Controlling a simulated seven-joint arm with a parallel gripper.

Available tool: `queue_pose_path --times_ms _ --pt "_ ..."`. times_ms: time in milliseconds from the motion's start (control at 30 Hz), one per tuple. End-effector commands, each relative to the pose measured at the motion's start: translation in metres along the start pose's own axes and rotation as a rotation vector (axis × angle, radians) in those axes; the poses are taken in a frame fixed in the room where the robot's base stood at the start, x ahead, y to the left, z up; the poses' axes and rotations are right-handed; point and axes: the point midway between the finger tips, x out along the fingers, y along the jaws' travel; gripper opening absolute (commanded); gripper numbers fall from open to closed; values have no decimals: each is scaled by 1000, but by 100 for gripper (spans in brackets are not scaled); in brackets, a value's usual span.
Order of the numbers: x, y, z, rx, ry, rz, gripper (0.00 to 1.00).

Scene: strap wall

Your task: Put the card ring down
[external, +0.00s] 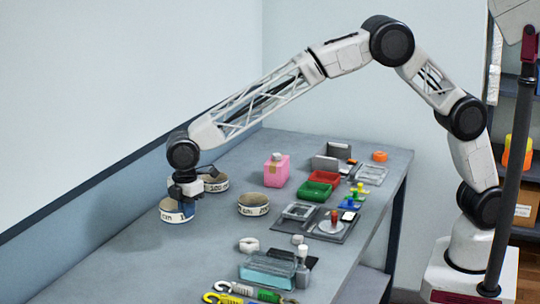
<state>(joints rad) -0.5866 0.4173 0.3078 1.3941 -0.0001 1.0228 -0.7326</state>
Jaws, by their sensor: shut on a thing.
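My gripper (187,198) is at the far left end of the bench, pointing down and shut on a card ring (178,217). This ring is a short, wide pale band with dark printed marks. It sits at or just above the bench top; I cannot tell whether it touches. The fingertips are small and partly lost against the ring. A second similar ring (217,184) stands just behind my gripper, partly hidden by it. A third ring (253,205) stands apart to the right, open side up.
A pink box (276,172), red tray (314,192) and green tray (320,179) stand further right. A clear bluish container (267,271) and several coloured tools (240,293) lie at the front. A wall runs close behind the rings. The bench's front left is clear.

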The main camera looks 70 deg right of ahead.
Motion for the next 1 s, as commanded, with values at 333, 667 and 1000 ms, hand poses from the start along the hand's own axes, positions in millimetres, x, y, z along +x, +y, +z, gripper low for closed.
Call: queue_pose_path --times_ms 333,667,1000 --pt "-1 77 90 104 0 0 0" --pt "-1 136 180 197 0 0 0" --pt "-2 185 279 294 0 1 0"
